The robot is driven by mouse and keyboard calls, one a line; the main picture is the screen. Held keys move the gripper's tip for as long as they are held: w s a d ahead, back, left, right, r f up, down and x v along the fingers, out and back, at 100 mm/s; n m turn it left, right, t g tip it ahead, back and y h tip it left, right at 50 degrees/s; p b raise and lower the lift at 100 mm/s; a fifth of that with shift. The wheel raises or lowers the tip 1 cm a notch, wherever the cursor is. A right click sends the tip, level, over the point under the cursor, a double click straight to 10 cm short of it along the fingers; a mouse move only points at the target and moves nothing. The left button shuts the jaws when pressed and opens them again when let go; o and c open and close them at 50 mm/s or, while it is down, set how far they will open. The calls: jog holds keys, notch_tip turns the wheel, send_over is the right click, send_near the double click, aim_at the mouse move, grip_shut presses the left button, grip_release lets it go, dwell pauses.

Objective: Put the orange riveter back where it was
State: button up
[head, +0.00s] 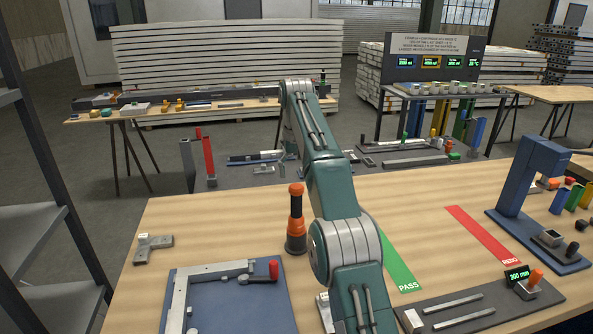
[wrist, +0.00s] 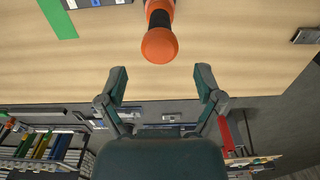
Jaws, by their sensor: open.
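The orange riveter (head: 296,220) stands upright on the wooden table, just left of my arm in the head view. It has an orange top, a dark shaft and an orange and dark base. In the wrist view the riveter (wrist: 160,42) shows its rounded orange end at the top middle. My gripper (wrist: 161,84) is open and empty, its two fingers spread below the riveter's end in that view and apart from it. My gripper is hidden in the head view. Where the riveter was before cannot be told.
A blue fixture plate (head: 215,318) with a clamp lies front left, and a grey tool (head: 152,248) lies behind it. The green PASS strip (head: 398,262) and red REDO strip (head: 482,234) are to the right. A blue press (head: 530,190) stands far right. Bare tabletop surrounds the riveter.

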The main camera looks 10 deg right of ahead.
jog(key=shift+r, duration=0.25)
jog(key=shift+s+r, duration=0.2)
jog(key=shift+r, duration=0.15)
jog(key=s+r+t, duration=0.2)
jog(key=s+r, duration=0.2)
jog(key=s, duration=0.5)
jog(key=s+r+t, duration=0.1)
jog(key=s+r, duration=0.3)
jog(key=s, duration=0.4)
jog(key=s+f+t, duration=0.1)
jog(key=s+f, duration=0.6)
jog(key=s, duration=0.4)
jog(key=s+f+t, duration=0.1)
jog(key=s+f, duration=0.6)
jog(key=s, duration=0.5)
jog(key=shift+s+f+t, duration=0.25)
jog(key=shift+s+t, duration=0.05)
